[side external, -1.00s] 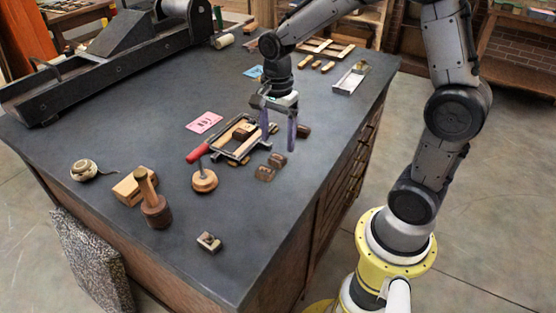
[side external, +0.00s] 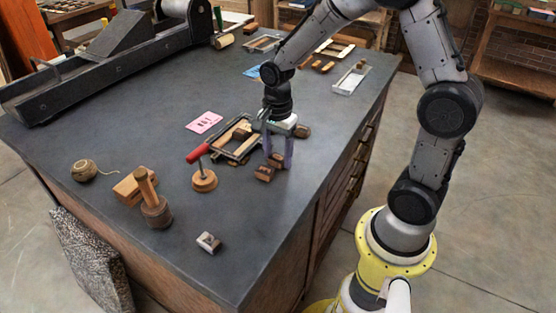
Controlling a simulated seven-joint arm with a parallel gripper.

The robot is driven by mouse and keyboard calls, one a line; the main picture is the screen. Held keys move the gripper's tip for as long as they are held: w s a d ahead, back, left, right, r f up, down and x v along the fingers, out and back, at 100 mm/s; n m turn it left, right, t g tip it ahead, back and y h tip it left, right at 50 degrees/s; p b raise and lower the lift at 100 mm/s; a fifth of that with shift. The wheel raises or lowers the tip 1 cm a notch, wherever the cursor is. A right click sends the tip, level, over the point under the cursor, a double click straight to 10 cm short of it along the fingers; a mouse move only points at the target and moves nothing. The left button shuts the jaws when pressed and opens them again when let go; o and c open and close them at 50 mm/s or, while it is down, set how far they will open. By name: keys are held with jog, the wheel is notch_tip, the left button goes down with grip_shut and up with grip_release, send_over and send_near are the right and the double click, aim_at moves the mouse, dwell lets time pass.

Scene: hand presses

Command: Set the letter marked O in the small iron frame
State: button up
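The small iron frame (side external: 254,152) lies on the dark bench top beside a red-handled tool, with pale wooden strips and a brown block (side external: 241,134) inside it. My gripper (side external: 277,161) points down just right of the frame, low over the bench. Its two fingers stand apart on either side of a small brown block (side external: 277,160); whether they press on it cannot be told. Another brown block (side external: 264,173) lies just in front, and one more (side external: 302,131) lies behind to the right. The marks on the blocks are too small to read, so I cannot tell which is O.
A red handle (side external: 197,153) and a round wooden-based tool (side external: 204,180) stand left of the frame. A pink card (side external: 204,122) lies behind. A mallet (side external: 155,206), a wood block (side external: 131,189) and a string ball (side external: 84,170) are front left. The bench's right edge is close to my gripper.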

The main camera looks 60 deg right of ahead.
aim_at(277, 157)
grip_shut()
jog(key=shift+r, duration=2.5)
